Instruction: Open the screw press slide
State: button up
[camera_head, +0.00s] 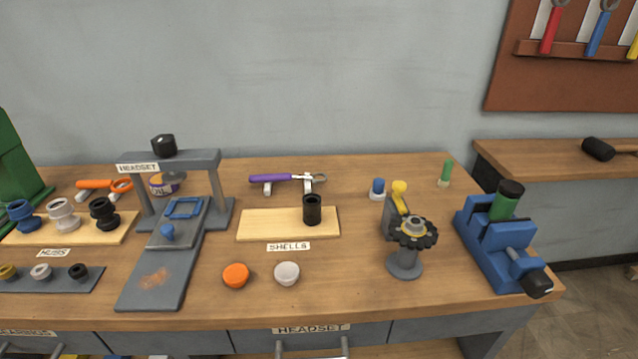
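The screw press is a grey frame (182,160) at the left of the bench, labelled HEADSET, with a black knob (163,145) on top. Its grey slide (178,229) lies on the base plate (153,285) between the posts and reaches forward of them. The slide carries a blue rectangular outline (184,207) and a blue knob (167,231) near its front end. A small tin stands behind the frame's opening. How far the slide is out of the frame I cannot tell. My gripper is not in view.
An orange cap (235,275) and a white cap (287,273) lie right of the base plate. The SHELLS board (262,224) holds a black cylinder (312,210). Hubs stand on a board (30,235) at left. A blue vise (500,245) is at right.

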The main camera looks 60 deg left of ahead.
aim_at(178, 225)
jog(key=u, duration=2.8)
